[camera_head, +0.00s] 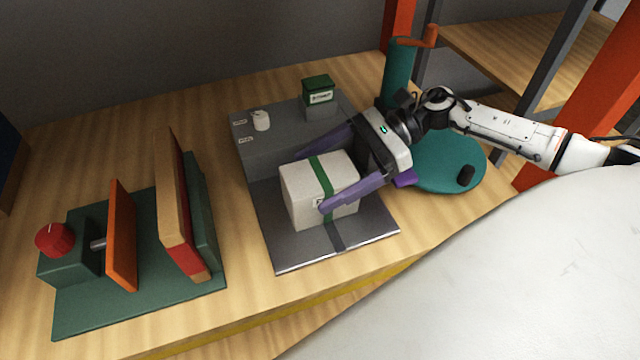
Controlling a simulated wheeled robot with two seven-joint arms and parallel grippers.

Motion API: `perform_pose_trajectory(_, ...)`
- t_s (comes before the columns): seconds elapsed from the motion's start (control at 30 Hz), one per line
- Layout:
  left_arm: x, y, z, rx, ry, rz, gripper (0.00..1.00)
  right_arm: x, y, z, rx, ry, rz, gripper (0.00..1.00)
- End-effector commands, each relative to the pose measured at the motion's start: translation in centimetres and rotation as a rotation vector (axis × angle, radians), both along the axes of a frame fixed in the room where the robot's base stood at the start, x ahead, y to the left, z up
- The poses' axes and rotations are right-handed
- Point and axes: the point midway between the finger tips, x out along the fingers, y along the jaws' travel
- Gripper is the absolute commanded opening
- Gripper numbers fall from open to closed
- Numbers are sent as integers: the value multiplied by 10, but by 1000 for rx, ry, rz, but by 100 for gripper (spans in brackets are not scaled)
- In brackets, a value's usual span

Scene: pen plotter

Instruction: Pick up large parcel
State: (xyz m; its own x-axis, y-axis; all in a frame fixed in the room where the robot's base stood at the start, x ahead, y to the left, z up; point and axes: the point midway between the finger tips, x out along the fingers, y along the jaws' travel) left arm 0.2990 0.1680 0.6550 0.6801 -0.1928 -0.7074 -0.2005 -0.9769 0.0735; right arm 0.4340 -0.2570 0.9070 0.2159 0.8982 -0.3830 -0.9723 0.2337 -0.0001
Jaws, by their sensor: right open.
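The large parcel is a white box (295,196) with a green band, sitting on a grey plate (300,248) in front of a grey block. My right gripper (325,170) comes in from the right with its purple fingers spread. One finger lies along the near side of the box and the other reaches behind its far side, so the box is between them. I cannot tell whether the fingers touch it. The box's right side is partly hidden by the gripper. My left gripper is not in view.
The grey block (275,155) carries a white knob (260,120) and a small green-topped box (319,92). A green vise-like fixture (140,310) with an orange plate stands left. A round teal base (440,168) and post stand right. Bare wood separates fixture and plate.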

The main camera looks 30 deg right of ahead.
Motion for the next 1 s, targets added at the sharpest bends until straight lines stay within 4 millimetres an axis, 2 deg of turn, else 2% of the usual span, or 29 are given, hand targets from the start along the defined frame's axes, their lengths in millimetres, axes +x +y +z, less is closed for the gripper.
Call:
perform_pose_trajectory(0.17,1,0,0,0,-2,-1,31,0,0,0,0,0,0,88)
perform_pose_trajectory(0.2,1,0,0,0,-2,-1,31,0,0,0,0,0,0,85)
perform_pose_trajectory(0.5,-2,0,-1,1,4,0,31,0,0,0,0,1,0,34)
perform_pose_trajectory(0.53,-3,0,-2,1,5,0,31,0,0,1,2,-2,-1,31)
perform_pose_trajectory(0.8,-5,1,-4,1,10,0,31,1,0,5,2,-2,-1,31)
perform_pose_trajectory(0.87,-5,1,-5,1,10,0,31,1,0,11,1,-4,-1,31)
perform_pose_trajectory(1.0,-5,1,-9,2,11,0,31,1,-1,36,-1,-6,0,31)
